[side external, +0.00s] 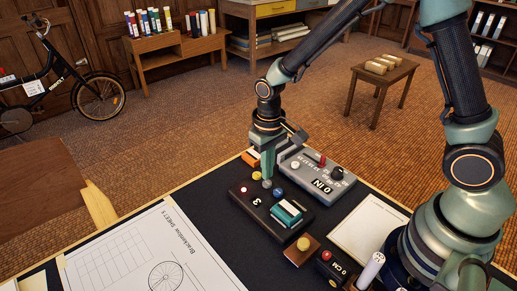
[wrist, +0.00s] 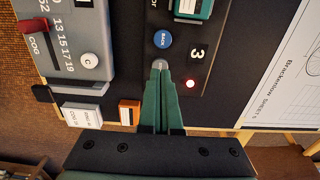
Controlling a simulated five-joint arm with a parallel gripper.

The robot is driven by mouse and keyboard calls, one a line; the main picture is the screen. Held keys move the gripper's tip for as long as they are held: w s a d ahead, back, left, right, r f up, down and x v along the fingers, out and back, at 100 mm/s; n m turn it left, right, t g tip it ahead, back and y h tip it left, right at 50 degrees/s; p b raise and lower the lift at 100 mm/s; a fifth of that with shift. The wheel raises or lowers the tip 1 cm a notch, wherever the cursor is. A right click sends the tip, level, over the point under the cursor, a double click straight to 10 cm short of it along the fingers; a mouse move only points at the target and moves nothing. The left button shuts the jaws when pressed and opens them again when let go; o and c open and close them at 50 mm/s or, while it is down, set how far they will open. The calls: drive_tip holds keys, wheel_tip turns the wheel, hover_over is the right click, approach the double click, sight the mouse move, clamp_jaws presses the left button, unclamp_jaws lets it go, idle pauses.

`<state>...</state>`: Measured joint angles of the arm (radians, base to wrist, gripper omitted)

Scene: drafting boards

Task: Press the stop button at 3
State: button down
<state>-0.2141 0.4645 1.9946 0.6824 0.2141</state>
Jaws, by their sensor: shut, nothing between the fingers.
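The black panel marked 3 (side external: 257,202) lies on the dark desk, with a lit red lamp (side external: 244,189) at its corner. It also shows in the wrist view, with the figure 3 (wrist: 197,53), the red lamp (wrist: 190,84) and a blue button (wrist: 163,39) lettered BACK. A yellow round button (side external: 257,176) shows beside my gripper in the side view. No STOP lettering is readable. My fingers hide part of the panel; contact cannot be told.
A grey counter box (side external: 322,179) with a red lever stands close behind the panel. An orange block (wrist: 130,112) and a white-labelled block (wrist: 82,114) are nearby. A wooden block with a yellow knob (side external: 303,245) stands in front. Drawing sheets (side external: 150,255) lie flat at left.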

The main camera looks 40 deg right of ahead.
drive_tip(key=shift+f, duration=1.15)
drive_tip(key=shift+r, duration=3.55)
drive_tip(key=shift+r, duration=0.1)
drive_tip(key=s+d+r+t, duration=0.2)
drive_tip(key=s+d+r, duration=0.2)
drive_tip(key=r, duration=0.3)
drive_tip(key=s+d+r+t, duration=0.3)
drive_tip(key=s+d+r, duration=0.1)
drive_tip(key=r, duration=0.4)
drive_tip(key=shift+s+t, duration=0.3)
drive_tip(key=shift+s, duration=0.3)
